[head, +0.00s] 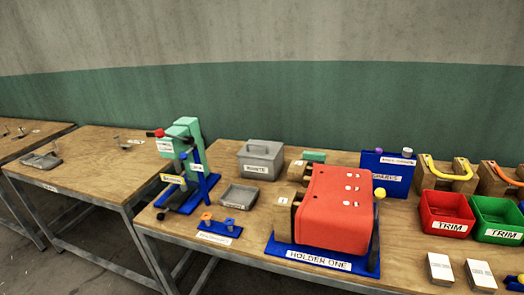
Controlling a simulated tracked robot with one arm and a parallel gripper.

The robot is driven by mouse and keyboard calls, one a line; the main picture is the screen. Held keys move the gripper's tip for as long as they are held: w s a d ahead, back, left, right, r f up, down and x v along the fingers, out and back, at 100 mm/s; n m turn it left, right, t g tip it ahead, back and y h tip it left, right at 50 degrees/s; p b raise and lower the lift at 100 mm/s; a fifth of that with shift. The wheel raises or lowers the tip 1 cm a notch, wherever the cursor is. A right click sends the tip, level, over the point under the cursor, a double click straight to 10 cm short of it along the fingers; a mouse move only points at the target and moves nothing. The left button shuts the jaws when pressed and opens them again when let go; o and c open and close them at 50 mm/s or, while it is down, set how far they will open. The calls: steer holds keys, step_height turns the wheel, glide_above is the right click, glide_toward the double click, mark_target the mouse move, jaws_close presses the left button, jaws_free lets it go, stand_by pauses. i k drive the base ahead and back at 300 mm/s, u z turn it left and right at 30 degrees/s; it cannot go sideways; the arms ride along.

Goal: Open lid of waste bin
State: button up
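A grey box (260,163) with a white label stands on the wooden table, behind a grey tray and left of the large red block. The label is too small to read surely, but it seems to be the waste bin. Its lid (261,148) appears shut, with a handle on top. My gripper is not in view.
A grey open tray (238,196) lies in front of the box. A green and blue press (185,160) stands to its left. A red block (336,207) on a blue base stands to its right. Red (446,213) and green (496,219) trim bins stand further right.

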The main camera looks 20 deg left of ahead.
mark_target(260, 145)
steer(key=z, duration=0.2)
steer(key=k, duration=0.35)
steer(key=u, duration=1.25)
steer(key=i, duration=2.75)
steer(key=z, duration=0.9)
steer(key=k, duration=0.85)
steer(key=z, duration=0.2)
steer(key=i, duration=0.55)
